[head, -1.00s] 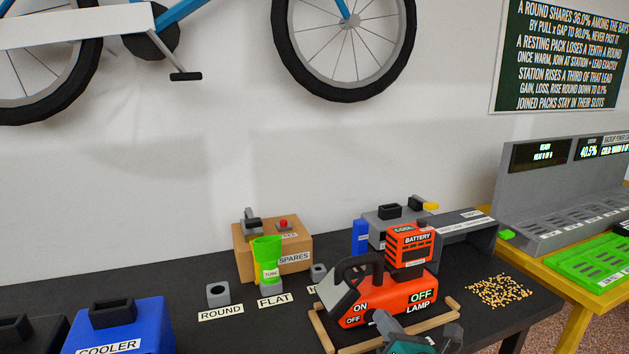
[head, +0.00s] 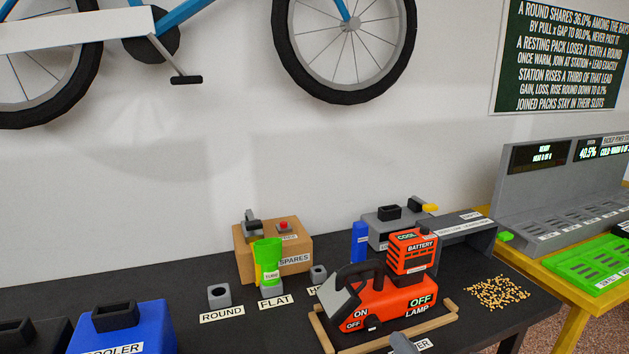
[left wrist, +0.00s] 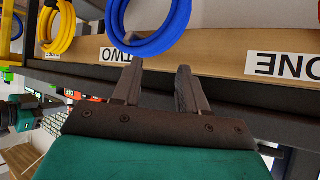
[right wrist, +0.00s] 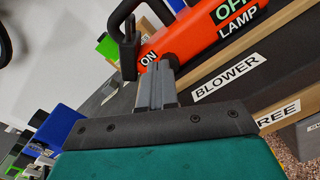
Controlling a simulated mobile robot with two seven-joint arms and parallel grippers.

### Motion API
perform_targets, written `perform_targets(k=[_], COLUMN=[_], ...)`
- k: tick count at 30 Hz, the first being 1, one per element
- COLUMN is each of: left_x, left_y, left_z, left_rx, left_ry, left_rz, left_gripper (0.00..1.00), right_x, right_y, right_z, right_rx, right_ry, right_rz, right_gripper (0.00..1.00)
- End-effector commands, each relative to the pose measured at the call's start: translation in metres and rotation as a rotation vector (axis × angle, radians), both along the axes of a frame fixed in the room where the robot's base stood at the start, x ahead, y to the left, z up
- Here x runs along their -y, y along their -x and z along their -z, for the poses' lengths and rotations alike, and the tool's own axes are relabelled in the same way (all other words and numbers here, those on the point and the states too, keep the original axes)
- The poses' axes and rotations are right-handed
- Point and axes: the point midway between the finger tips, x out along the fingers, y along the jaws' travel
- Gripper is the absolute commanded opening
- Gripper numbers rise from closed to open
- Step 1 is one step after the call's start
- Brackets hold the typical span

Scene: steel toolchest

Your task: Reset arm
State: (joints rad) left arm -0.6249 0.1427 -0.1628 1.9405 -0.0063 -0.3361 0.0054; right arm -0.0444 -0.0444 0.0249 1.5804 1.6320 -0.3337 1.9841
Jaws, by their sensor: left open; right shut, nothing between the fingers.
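My right gripper shows in the right wrist view (right wrist: 155,85) with its fingers together and nothing between them. Only its grey tip (head: 402,343) shows at the bottom edge of the head view, in front of the orange lamp (head: 375,300). The lamp also fills the top of the right wrist view (right wrist: 205,35), beyond the fingers. My left gripper (left wrist: 158,82) is open and empty in the left wrist view, by a board with labels ONE and TWO. A blue coil (left wrist: 150,45) hangs just beyond its fingertips. The left gripper is outside the head view.
Pellets (head: 498,291) lie at the right. A yellow coil (left wrist: 58,28) hangs at the left wrist view's upper left.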

Motion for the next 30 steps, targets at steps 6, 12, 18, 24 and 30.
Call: perform_targets(k=[6,12,18,24,30], left_x=[0.0,0.0,0.0,0.0,0.0], left_y=[0.0,0.0,0.0,0.0,0.0], left_z=[0.0,0.0,0.0,0.0,0.0], left_rx=[0.0,0.0,0.0,0.0,0.0], left_ry=[0.0,0.0,0.0,0.0,0.0], left_rz=[0.0,0.0,0.0,0.0,0.0], left_gripper=[0.43,0.43,0.43,0.43,0.43], right_x=[-0.002,-0.005,-0.001,0.007,0.013], right_y=[0.015,0.063,0.119,0.173,0.206], right_z=[0.017,0.06,0.098,0.12,0.126], right_rx=[0.022,0.131,0.336,0.671,-0.843], right_ry=[0.256,1.043,1.886,2.648,-2.59], right_rz=[-0.024,-0.156,-0.403,-0.741,0.85], right_gripper=[0.0,0.0,0.0,0.0,0.0])
